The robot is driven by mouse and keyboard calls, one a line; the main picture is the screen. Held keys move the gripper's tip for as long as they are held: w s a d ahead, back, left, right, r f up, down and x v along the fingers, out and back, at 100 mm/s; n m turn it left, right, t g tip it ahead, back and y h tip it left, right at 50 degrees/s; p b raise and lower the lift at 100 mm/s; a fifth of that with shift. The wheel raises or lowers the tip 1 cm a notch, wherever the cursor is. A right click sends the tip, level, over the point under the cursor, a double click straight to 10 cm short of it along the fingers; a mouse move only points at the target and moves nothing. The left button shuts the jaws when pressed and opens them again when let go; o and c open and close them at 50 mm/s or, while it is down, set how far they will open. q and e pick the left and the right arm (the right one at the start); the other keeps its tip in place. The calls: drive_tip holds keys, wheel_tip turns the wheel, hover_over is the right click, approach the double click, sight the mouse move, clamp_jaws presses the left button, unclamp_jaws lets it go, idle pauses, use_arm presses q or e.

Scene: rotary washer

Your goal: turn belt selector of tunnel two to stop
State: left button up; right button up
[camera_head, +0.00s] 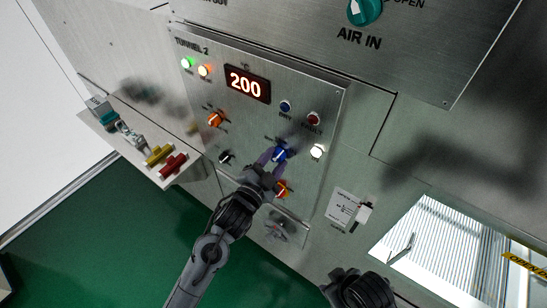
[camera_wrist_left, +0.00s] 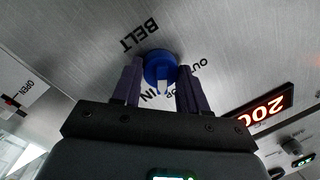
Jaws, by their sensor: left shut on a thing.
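The belt selector (camera_head: 281,153) is a blue knob with a white pointer on the steel tunnel 2 panel (camera_head: 225,125). In the left wrist view the blue knob (camera_wrist_left: 158,66) sits under the word BELT, with OUT to one side and IN near the pointer's end. A middle label is partly hidden. The white pointer (camera_wrist_left: 162,87) points toward the gripper body, near the hidden label and IN; I cannot tell exactly which. My left gripper (camera_head: 272,157) is shut on the knob, one dark finger on each side (camera_wrist_left: 158,80). My right gripper's fingers do not show.
A side shelf (camera_head: 160,175) holds coloured items. An AIR IN knob (camera_head: 364,10) is above. A lit opening (camera_head: 440,245) is at right.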

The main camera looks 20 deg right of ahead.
use_arm(q)
drive_tip(key=n+p, duration=0.2)
drive_tip(key=n, duration=0.1)
drive_tip(key=n+p, duration=0.1)
drive_tip(key=shift+r+g, duration=0.25)
drive_tip(key=shift+g, duration=0.15)
drive_tip(key=shift+f+n+p, duration=0.1)
drive_tip(key=shift+n+p, duration=0.6)
drive_tip(key=shift+n, duration=0.2)
drive_tip(key=o, duration=1.1)
drive_tip(key=shift+c, duration=0.2)
drive_tip(key=f+b+v, duration=0.1)
drive_tip(key=v, duration=0.9)
drive_tip(key=shift+s+a+r+b, duration=0.2)
drive_tip(key=shift+a+r+b, duration=0.15)
drive_tip(key=shift+r, duration=0.2)
